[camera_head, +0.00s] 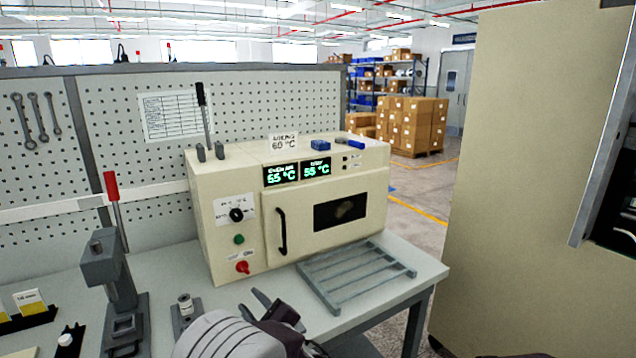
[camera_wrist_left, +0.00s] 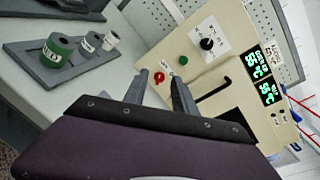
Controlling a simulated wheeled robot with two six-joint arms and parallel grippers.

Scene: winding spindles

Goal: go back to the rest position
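My left gripper (camera_head: 280,305) is in front of the beige oven (camera_head: 235,215), low over the table front. In the left wrist view its two fingers (camera_wrist_left: 162,88) stand apart with nothing between them. The oven door is shut, with a black handle (camera_head: 281,231) and a dark window. Its green displays (camera_head: 298,172) read about 55 °C. A small metal spool (camera_head: 186,302) stands on a grey base left of the gripper. The left wrist view shows a green labelled cylinder (camera_wrist_left: 58,50) and two smaller pale ones (camera_wrist_left: 92,41) on a grey plate. My right gripper is not visible.
A grey slatted rack (camera_head: 355,275) lies right of the gripper, before the oven. A grey press-like stand with a red handle (camera_head: 112,187) is at left. A perforated panel (camera_head: 250,110) stands behind. A tall beige cabinet (camera_head: 520,180) is at right, across an open floor gap.

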